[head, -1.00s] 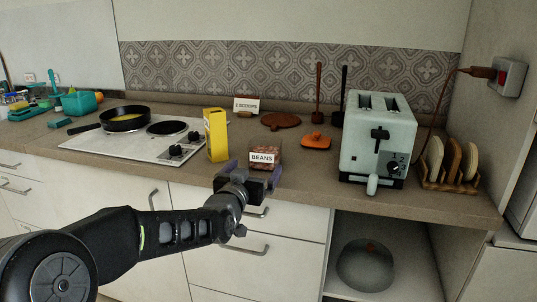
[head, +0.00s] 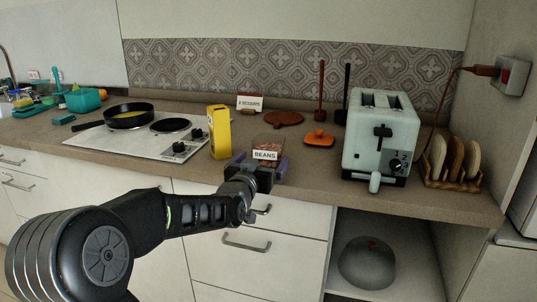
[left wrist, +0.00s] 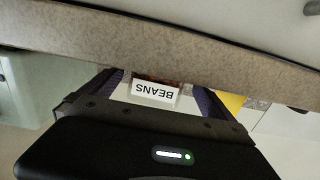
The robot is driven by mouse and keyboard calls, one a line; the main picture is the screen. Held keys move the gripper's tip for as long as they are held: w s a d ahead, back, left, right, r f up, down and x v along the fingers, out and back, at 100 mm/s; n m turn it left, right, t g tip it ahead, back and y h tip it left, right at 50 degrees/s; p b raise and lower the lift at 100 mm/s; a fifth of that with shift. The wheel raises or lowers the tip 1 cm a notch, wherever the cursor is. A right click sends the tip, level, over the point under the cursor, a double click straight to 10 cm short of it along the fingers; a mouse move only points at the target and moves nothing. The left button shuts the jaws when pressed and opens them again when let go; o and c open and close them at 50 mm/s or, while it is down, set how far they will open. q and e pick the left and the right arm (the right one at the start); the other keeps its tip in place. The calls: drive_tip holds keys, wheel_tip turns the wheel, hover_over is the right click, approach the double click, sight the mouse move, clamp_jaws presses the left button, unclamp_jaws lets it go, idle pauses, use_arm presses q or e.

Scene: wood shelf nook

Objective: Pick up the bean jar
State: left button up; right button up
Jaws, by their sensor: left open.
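The bean jar (head: 267,147) is a small, dark, see-through jar with a white BEANS label. It stands upright near the counter's front edge, between the yellow box and the toaster. My left gripper (head: 263,168) is open at the front of the jar, its fingers pointing at it and seeming to lie on either side of its lower part. In the left wrist view the label (left wrist: 155,92) shows upside down between the two purple-grey fingers. The jar's lower part is hidden by the gripper in the head view. My right gripper is not in view.
A yellow box (head: 219,132) stands close on the jar's left, and a hob (head: 140,143) with a pan (head: 129,116) lies beyond. A toaster (head: 381,137) stands to the right. An orange lid-like thing (head: 319,139) lies behind. Bare counter (head: 312,167) separates jar and toaster.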

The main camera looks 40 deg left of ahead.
use_arm(q)
drive_tip(key=x, duration=0.4)
drive_tip(key=shift+d, duration=0.1)
drive_tip(key=shift+c, duration=0.2)
drive_tip(key=c, duration=2)
drive_tip(key=shift+o, duration=0.2)
drive_tip(key=shift+r, duration=0.1)
